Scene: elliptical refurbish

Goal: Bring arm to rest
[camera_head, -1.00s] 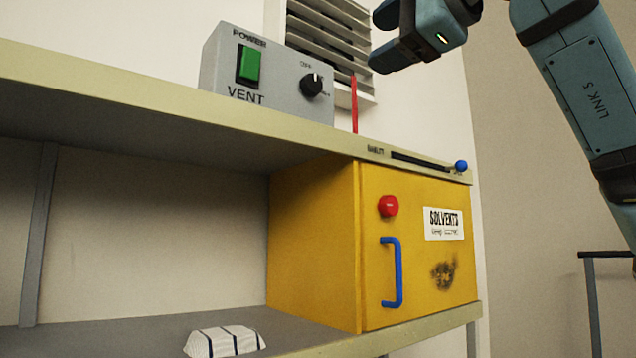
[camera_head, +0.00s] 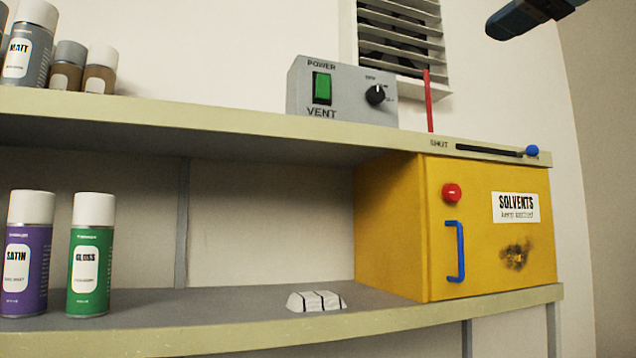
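A small part of my arm, a dark blue-grey end piece (camera_head: 530,15), shows at the top right edge. It is apart from everything, above and to the right of the vent control box. I cannot tell from this piece whether a gripper is open or shut. No second arm or gripper is in view.
The vent box (camera_head: 345,95) and several cans stand on the upper shelf. The wall at right is clear.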

